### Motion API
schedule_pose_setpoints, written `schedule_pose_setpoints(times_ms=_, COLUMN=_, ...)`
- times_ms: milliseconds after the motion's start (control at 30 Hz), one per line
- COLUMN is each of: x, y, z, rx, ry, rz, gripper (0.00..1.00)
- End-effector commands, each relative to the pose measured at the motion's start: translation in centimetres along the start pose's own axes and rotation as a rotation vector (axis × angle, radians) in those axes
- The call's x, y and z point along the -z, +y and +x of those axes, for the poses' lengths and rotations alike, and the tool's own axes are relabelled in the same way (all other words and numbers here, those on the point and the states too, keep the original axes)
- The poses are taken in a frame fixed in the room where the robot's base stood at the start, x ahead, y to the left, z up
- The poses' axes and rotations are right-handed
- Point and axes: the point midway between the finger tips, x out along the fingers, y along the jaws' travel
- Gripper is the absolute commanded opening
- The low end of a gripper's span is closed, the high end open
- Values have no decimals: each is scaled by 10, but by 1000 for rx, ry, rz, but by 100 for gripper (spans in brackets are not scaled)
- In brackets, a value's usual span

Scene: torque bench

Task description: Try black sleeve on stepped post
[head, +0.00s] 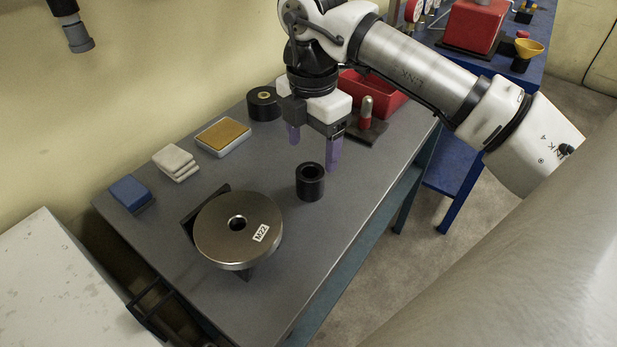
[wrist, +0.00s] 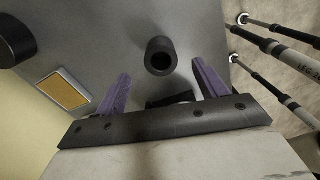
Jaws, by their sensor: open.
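The black sleeve (head: 310,182) stands upright on the grey bench, its round bore facing up. In the wrist view the sleeve (wrist: 160,57) shows beyond and between the fingertips. My gripper (head: 314,152) is open and empty, its two purple fingers pointing down. It hangs above the bench, a little behind the sleeve in the head view, and does not touch it. The fingers also show spread apart in the wrist view (wrist: 161,70). The stepped post (head: 366,113), red below with a rounded grey top, stands on a dark base plate behind my gripper and carries no sleeve.
A metal disc marked M22 (head: 225,248) stands front left of the sleeve. A red bin (head: 385,103) is behind the post.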

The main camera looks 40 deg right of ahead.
Motion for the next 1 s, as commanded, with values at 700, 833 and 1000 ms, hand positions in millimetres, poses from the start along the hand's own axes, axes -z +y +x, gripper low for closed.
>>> schedule_pose_setpoints(times_ms=700, x=5, y=-1, z=82, rx=-1, ry=2, rz=-3, gripper=72)
schedule_pose_setpoints(times_ms=833, x=5, y=-1, z=84, rx=-2, ry=1, rz=-3, gripper=72)
schedule_pose_setpoints(times_ms=1000, x=5, y=-1, z=84, rx=-1, ry=1, rz=-3, gripper=65)
